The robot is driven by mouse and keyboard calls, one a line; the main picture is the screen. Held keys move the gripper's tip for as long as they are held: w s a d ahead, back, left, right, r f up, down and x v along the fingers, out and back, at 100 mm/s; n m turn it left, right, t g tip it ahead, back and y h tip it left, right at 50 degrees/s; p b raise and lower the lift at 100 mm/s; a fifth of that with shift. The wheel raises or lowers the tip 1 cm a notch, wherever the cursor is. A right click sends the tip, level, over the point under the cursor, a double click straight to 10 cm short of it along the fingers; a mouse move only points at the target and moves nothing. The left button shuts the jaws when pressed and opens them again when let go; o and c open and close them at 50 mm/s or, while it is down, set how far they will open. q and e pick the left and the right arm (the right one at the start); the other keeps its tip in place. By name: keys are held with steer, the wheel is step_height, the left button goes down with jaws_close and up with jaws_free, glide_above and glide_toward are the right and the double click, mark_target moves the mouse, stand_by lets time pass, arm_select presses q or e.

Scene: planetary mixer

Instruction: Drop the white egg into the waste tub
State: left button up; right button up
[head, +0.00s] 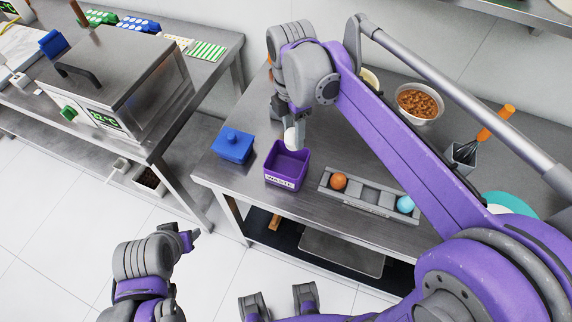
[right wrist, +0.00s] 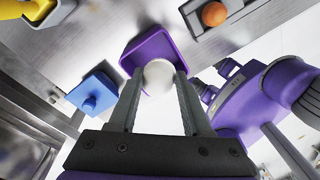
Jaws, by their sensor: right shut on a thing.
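The white egg (head: 291,138) is held between the fingers of my right gripper (head: 292,122), over the back part of the purple waste tub (head: 285,182). In the right wrist view the egg (right wrist: 159,76) sits between the two fingertips, with the tub (right wrist: 133,52) right behind it. The tub stands on the steel table, its label facing front. I see no contents in the visible part of the tub. My left gripper (head: 192,238) is low at the left, away from the table, and its jaw opening is not clear.
A blue lidded box (head: 233,146) stands left of the tub. A grey egg rack (head: 368,192) right of it holds a brown egg (head: 339,181) and a light blue egg (head: 405,204). Behind are a bowl of brown food (head: 418,102) and a whisk holder (head: 462,155).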

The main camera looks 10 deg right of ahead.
steer(key=shift+f+b, duration=1.8)
steer(key=shift+f, duration=1)
steer(key=o, duration=0.9)
steer(key=r, duration=0.7)
steer(key=w+r+p, duration=0.1)
steer(key=r, duration=0.3)
steer(key=shift+a, duration=0.1)
